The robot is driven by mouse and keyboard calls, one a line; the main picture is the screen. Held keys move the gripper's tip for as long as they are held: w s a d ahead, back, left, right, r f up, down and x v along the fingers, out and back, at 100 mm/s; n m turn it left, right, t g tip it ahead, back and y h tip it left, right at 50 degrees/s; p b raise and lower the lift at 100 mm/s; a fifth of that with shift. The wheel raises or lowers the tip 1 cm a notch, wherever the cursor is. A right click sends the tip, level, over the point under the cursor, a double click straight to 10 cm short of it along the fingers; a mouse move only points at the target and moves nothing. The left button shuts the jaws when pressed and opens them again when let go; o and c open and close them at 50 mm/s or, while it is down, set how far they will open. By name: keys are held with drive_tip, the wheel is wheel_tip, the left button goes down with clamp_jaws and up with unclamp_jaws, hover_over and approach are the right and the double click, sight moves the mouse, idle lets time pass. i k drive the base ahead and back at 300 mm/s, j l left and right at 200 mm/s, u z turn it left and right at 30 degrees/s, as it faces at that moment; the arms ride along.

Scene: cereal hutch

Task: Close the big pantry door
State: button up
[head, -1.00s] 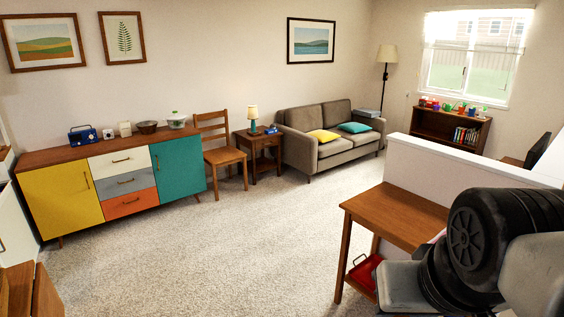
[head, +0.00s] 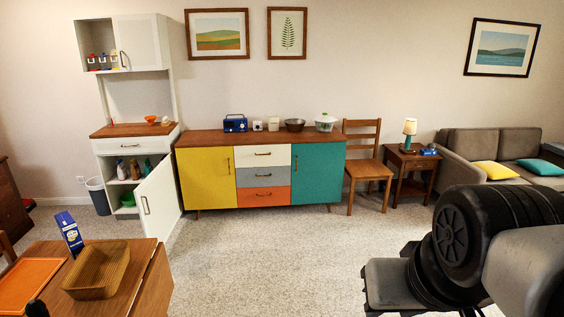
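The white hutch (head: 140,148) stands against the back wall at the left in the head view. Its large lower door (head: 160,203) is swung open toward the room, on the right side of the lower compartment. A bar handle (head: 145,205) is on this door. Bottles and a green bowl (head: 128,199) show on the shelves inside. The upper cabinet door (head: 140,45) has its own handle and looks shut, beside an open shelf of small jars. My arm fills the lower right, far from the hutch. My gripper's fingers are not visible.
A table with an orange tray (head: 30,284), a wooden basket (head: 98,272) and a blue carton (head: 69,230) stands at the lower left, before the hutch. A colourful sideboard (head: 208,180) is right of the open door. A bin (head: 97,196) stands left. The middle carpet is clear.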

sight(157, 199)
drive_tip(key=i+l+u, duration=0.1)
drive_tip(key=i+u, duration=0.25)
drive_tip(key=i, duration=1.2)
drive_tip(key=i+l+u, duration=0.2)
drive_tip(key=i+u, duration=0.3)
drive_tip(key=i, duration=0.15)
drive_tip(key=i+l+u, duration=0.45)
drive_tip(key=i, duration=0.15)
drive_tip(key=i+l+u, duration=0.5)
drive_tip(key=i+l, duration=0.05)
drive_tip(key=l, duration=0.05)
